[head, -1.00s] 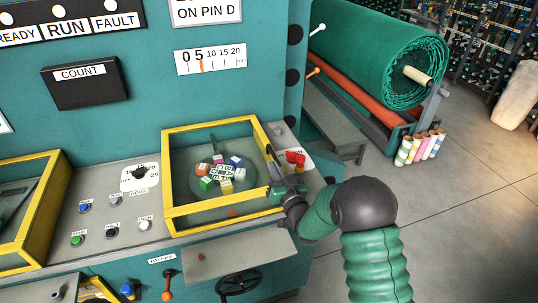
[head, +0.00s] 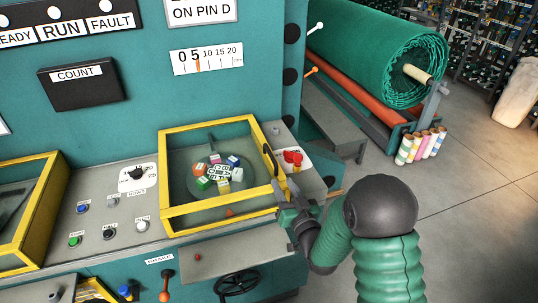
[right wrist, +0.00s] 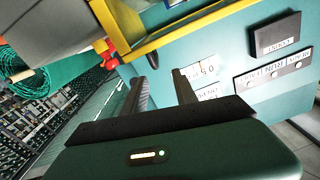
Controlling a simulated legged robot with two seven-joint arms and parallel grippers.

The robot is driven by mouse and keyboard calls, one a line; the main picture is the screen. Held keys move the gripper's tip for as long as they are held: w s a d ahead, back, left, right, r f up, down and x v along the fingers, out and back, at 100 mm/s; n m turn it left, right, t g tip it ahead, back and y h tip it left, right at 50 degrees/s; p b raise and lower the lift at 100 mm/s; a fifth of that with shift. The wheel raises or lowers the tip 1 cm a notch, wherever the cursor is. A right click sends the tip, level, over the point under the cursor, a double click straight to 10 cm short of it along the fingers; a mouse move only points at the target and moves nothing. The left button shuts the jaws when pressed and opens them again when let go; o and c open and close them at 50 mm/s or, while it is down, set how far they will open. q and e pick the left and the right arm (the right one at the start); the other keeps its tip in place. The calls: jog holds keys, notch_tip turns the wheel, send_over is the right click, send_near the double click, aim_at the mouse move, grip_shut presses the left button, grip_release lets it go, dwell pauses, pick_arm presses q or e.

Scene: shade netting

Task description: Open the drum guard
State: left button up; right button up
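The drum guard (head: 207,222) is a yellow-framed clear cover on the teal machine, lying closed over a round drum (head: 205,190) with several coloured blocks in it. A dark upright handle (head: 269,161) is on the guard's right side. My right gripper (head: 287,188) is just below the handle, at the guard's right front edge. In the right wrist view, the two dark fingers (right wrist: 160,88) are spread apart, with the guard's yellow frame (right wrist: 205,22) beyond them. A small dark piece shows near the fingertips; I cannot tell whether it touches them. My left gripper is out of view.
A red knob (head: 292,158) sits right of the guard. A button panel (head: 110,215) and another yellow-framed cover (head: 38,215) are to the left. A handwheel (head: 238,286) and an orange-tipped lever (head: 166,287) are below. A green netting roll (head: 375,55) stands behind; open floor lies right.

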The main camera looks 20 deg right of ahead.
jog(key=s, duration=0.3)
jog(key=shift+s+b, duration=0.35)
jog(key=shift+b, duration=0.05)
dwell(0.3)
jog(key=shift+d, duration=0.15)
